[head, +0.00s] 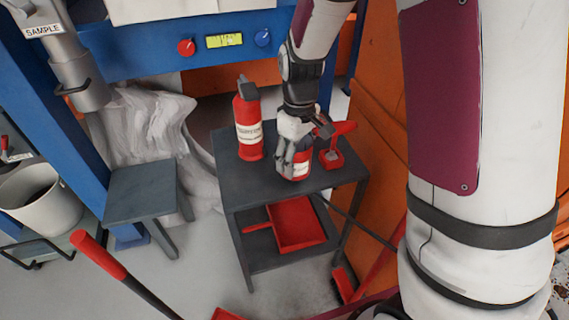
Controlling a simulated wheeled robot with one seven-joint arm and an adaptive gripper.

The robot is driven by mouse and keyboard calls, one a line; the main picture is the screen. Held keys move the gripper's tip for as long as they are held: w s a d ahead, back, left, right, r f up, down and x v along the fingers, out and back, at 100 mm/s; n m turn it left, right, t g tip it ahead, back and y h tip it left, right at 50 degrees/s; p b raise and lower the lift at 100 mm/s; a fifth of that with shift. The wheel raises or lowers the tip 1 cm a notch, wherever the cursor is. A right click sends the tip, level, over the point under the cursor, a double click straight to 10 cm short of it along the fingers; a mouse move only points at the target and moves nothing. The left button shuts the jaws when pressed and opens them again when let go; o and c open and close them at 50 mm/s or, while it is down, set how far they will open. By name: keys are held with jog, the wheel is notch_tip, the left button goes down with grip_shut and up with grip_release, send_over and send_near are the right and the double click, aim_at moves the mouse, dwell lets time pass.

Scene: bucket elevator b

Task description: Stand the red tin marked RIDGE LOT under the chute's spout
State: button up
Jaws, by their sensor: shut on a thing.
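My gripper (294,158) is at the dark side table and is shut on a small red tin (302,166) with a pale label. The fingers hide much of the tin, and its label is too small to read. I cannot tell whether the tin touches the table top. The chute (72,62), a grey pipe marked SAMPLE, comes down at the upper left. Its spout (91,95) is its lower end, above and left of a low grey stool (142,188). The stool top is bare.
A white bucket (42,200) and a red-handled tool (105,262) are at left.

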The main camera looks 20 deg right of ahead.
jog(key=shift+w+a+f, duration=0.15)
jog(key=shift+w+a, duration=0.9)
jog(key=shift+w, duration=0.2)
jog(key=shift+w+a+f+b, duration=0.15)
jog(key=shift+f+b, duration=0.15)
jog(key=shift+b, duration=0.1)
jog(key=shift+f+b, duration=0.65)
jog(key=shift+f, duration=0.8)
jog(key=shift+f, duration=0.2)
jog(key=o, duration=1.7)
notch_tip(320, 180, up, 12)
jog(key=p, duration=0.4)
jog(key=shift+r, duration=0.2)
